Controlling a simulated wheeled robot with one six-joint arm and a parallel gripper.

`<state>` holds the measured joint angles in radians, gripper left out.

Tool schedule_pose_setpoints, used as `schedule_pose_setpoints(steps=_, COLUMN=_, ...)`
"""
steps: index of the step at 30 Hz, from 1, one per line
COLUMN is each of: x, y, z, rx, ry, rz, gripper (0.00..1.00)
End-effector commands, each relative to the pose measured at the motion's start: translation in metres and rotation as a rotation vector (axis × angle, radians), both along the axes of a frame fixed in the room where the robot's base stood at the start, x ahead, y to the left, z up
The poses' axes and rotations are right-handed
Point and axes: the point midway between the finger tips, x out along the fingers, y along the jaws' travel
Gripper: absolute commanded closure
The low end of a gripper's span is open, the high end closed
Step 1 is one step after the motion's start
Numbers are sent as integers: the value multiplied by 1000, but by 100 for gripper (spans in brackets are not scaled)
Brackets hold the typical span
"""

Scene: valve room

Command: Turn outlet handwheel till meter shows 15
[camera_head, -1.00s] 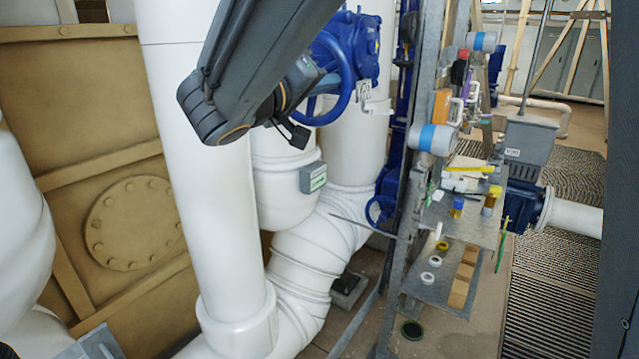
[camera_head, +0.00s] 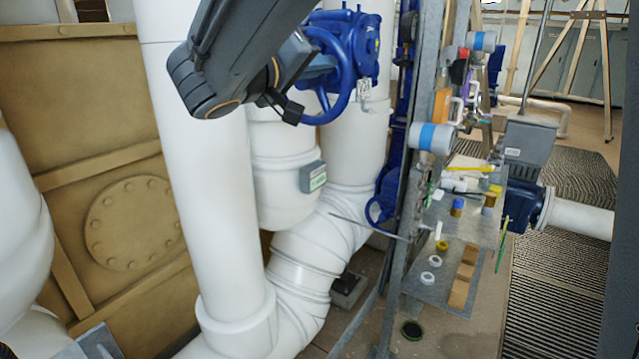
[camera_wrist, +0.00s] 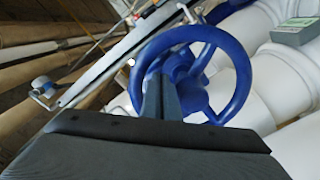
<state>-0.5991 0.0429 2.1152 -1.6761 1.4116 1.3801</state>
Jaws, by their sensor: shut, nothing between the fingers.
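A large blue handwheel (camera_head: 348,78) is on the blue valve at the upper middle of the head view. It fills the middle of the wrist view (camera_wrist: 242,72). A grey meter box (camera_head: 313,177) with a green display is on the white pipe below; it shows at the upper right of the wrist view (camera_wrist: 296,33). Its reading is too small to make out. My gripper (camera_head: 293,113) is shut and empty at the wheel's left side. In the wrist view its fingers (camera_wrist: 162,92) overlap the wheel's opening. Whether they touch rim or spokes cannot be told.
A smaller blue handwheel (camera_head: 379,210) is lower down, beside the grey metal frame (camera_head: 400,200). Shelves (camera_head: 440,285) with small parts stand to the right. A thick white pipe (camera_head: 205,190) rises just left of the meter. Grated floor (camera_head: 555,270) lies at the far right.

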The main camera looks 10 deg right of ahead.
Motion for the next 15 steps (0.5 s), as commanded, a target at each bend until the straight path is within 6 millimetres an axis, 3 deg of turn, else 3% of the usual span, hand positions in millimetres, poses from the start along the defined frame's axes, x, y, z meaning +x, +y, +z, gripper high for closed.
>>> schedule_pose_setpoints(steps=15, x=7, y=7, z=10, rx=0, ry=-5, rz=1, gripper=100)
